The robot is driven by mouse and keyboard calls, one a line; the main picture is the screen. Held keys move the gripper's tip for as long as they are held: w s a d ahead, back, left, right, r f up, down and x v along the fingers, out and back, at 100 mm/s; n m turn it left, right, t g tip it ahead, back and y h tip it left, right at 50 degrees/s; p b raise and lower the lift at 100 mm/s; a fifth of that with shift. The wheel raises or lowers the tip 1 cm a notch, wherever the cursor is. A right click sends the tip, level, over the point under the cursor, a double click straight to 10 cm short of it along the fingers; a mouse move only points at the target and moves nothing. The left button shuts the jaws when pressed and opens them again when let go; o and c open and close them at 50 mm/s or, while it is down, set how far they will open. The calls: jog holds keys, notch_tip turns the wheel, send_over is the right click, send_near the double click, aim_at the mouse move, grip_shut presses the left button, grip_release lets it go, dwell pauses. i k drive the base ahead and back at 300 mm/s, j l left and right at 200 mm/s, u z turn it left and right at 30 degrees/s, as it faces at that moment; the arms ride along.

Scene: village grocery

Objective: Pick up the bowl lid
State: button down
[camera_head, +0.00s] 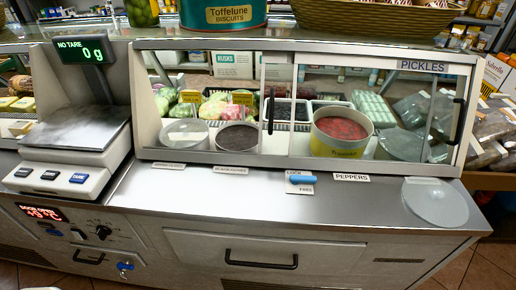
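A round translucent grey lid (435,203) lies on the steel counter ledge at the right, in front of the glass case. It lies flat near the ledge's right end, with a small knob-like mark near its top edge. Inside the case, another pale translucent disc or covered bowl (403,145) shows behind the glass at the right; I cannot tell which it is. A bowl with red contents (341,146) stands open to its left. A bowl with dark contents (237,140) and a pale covered-looking bowl (184,134) stand further left.
The glass case (300,60) has sliding panes with black handles. A blue lock piece (302,179) and label cards, including PEPPERS (352,177), lie along the ledge. A weighing scale (76,130) reading 0 g stands left.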

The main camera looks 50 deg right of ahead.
aim_at(436, 202)
jog(key=k+l+u, duration=0.1)
jog(key=k+l, duration=0.35)
jog(key=k+l+u, duration=0.15)
jog(key=k+l, duration=0.3)
jog(key=k+l+u, duration=0.1)
jog(key=k+l, duration=0.4)
jog(key=k+l+u, duration=0.15)
jog(key=k+l, duration=0.25)
jog(key=k+l+u, duration=0.1)
jog(key=k+l, duration=0.2)
jog(key=k, duration=0.3)
jog(key=k+l+u, duration=0.1)
jog(key=k+l, duration=0.15)
jog(key=k, duration=0.25)
